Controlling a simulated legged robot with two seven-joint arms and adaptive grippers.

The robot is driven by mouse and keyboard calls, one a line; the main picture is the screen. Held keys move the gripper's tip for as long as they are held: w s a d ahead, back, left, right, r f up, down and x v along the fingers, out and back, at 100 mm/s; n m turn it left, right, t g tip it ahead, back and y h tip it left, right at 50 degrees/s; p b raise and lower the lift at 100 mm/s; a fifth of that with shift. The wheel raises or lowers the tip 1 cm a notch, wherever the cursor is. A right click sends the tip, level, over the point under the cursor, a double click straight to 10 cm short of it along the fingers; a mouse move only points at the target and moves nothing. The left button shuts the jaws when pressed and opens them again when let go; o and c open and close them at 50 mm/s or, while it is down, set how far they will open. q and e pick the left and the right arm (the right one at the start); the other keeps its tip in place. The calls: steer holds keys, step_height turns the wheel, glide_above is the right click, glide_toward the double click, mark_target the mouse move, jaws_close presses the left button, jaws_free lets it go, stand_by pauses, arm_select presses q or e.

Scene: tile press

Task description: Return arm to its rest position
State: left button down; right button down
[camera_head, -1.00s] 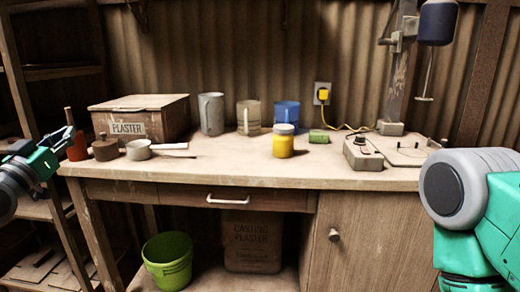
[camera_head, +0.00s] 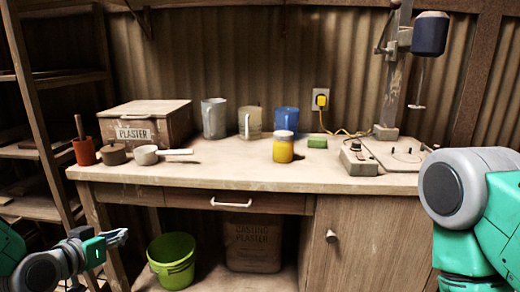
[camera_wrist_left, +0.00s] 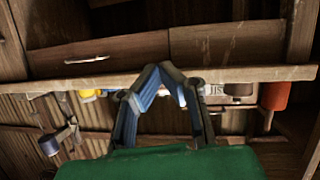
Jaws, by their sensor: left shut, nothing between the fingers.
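My left gripper (camera_head: 117,237) is at the lower left of the head view, below the workbench top and in front of the bench's left legs. Its fingers are shut with nothing between them. In the left wrist view the picture is upside down, and the gripper (camera_wrist_left: 160,72) shows its two fingers meeting at the tips before the bench edge. My right arm shows as a grey and teal link at the right of the head view; its gripper is not in view.
A green bucket (camera_head: 171,262) stands below. Shelves (camera_head: 35,75) are at left.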

arm_select(q)
steer(key=s+d+f+g+p, duration=0.2)
steer(key=s+d+f+g, duration=0.2)
steer(key=s+f, duration=0.55)
steer(key=s+f+g+y+p, duration=0.1)
steer(key=s+f+g, duration=0.3)
steer(key=s, duration=0.9)
steer(key=s+f+g+y+p, duration=0.2)
steer(key=s+f+g, duration=0.3)
steer(key=s, duration=0.8)
steer(key=shift+s+d+f+n, duration=0.3)
steer(key=shift+d+f, duration=0.05)
steer(key=shift+f, duration=0.15)
